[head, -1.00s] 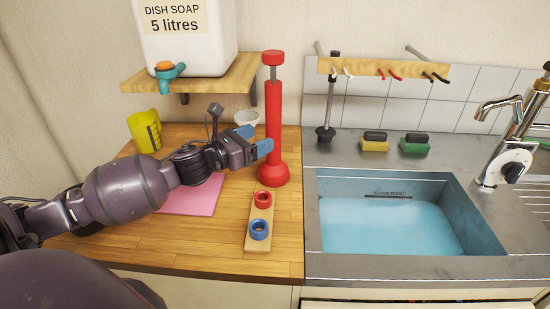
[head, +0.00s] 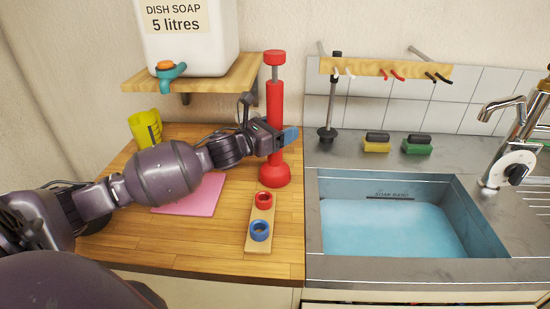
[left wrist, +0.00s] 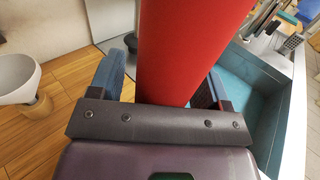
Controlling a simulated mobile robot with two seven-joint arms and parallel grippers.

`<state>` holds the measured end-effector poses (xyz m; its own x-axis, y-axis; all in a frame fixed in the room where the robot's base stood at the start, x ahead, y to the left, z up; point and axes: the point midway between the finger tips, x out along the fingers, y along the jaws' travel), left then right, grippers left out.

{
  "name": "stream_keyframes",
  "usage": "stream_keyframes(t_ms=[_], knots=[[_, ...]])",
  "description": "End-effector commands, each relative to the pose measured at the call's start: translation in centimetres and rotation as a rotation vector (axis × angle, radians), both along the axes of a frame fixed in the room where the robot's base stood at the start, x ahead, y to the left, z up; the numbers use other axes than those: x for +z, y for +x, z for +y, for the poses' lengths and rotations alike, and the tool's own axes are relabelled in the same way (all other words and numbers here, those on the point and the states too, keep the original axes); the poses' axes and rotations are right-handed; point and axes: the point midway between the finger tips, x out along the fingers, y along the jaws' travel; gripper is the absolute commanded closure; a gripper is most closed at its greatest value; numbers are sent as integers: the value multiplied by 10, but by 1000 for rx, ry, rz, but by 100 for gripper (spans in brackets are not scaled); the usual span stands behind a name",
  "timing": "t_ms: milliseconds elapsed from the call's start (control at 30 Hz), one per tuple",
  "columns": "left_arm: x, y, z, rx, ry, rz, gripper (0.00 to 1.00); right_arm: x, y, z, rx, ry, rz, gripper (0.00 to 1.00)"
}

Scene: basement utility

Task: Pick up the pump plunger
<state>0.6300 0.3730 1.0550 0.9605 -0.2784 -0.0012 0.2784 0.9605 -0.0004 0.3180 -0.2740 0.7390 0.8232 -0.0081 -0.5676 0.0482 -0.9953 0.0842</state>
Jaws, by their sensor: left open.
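The red pump plunger (head: 274,105) stands upright on the wooden worktop, with a grey rod and red knob on top and a flared red base. My left gripper (head: 284,136) is at the lower part of its barrel. In the left wrist view, the red barrel (left wrist: 190,50) lies between the two blue-tipped fingers of my open left gripper (left wrist: 158,85). A gap shows between the left finger and the barrel; contact on the right side cannot be told. My right gripper is in neither view.
A wooden block with red and blue rings (head: 261,247) lies in front of the plunger. A sink (head: 312,215) is to the right. A shelf (head: 135,85) with a soap container (head: 190,45) is above left. A yellow jug (head: 146,128) stands behind my arm.

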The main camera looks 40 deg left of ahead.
Motion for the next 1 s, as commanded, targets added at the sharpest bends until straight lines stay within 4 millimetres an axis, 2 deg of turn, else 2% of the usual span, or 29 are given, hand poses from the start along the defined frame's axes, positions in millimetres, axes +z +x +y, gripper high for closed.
stream_keyframes(t_ms=[200,667,1000], knots=[[0,0,0,0,0,0,31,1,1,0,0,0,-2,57],[0,0,0,0,1,-1,100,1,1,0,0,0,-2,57],[2,0,0,-1,1,-3,100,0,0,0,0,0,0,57]])
